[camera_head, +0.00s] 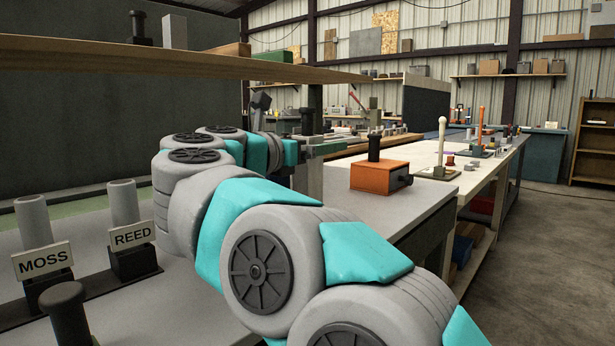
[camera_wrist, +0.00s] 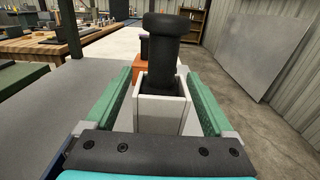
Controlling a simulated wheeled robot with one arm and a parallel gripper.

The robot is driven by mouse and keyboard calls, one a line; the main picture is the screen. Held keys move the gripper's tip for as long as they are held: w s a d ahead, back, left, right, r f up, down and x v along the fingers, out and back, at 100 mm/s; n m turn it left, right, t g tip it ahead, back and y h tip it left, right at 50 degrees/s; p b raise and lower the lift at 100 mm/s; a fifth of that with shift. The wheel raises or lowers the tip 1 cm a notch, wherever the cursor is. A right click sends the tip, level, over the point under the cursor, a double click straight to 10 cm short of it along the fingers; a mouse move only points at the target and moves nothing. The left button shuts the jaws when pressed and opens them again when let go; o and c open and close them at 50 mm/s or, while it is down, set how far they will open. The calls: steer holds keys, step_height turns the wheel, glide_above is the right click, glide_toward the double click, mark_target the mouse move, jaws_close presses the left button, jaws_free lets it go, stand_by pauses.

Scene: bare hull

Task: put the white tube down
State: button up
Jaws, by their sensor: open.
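A pale, square-sided white tube (camera_wrist: 147,117) stands upright between my gripper's fingers in the wrist view. A black round-headed peg (camera_wrist: 160,60) rises out of its open top, so the tube is around the peg. The tube also shows in the head view (camera_head: 308,181), below the fingers at the grey bench. My gripper (camera_wrist: 162,92) has its two green fingers apart, one on each side of the tube, with little room between them and its walls. In the head view my gripper (camera_head: 322,147) is partly hidden by my arm. The tube's foot is hidden in the wrist view.
An orange block (camera_head: 378,176) with a black peg stands on the bench beyond the tube. At the left, pale round tubes stand behind labels MOSS (camera_head: 43,262) and REED (camera_head: 133,235). A wooden shelf (camera_head: 200,62) runs above my arm. Open floor lies right.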

steer(key=shift+c, duration=0.2)
jaws_close()
stand_by(0.5)
stand_by(0.3)
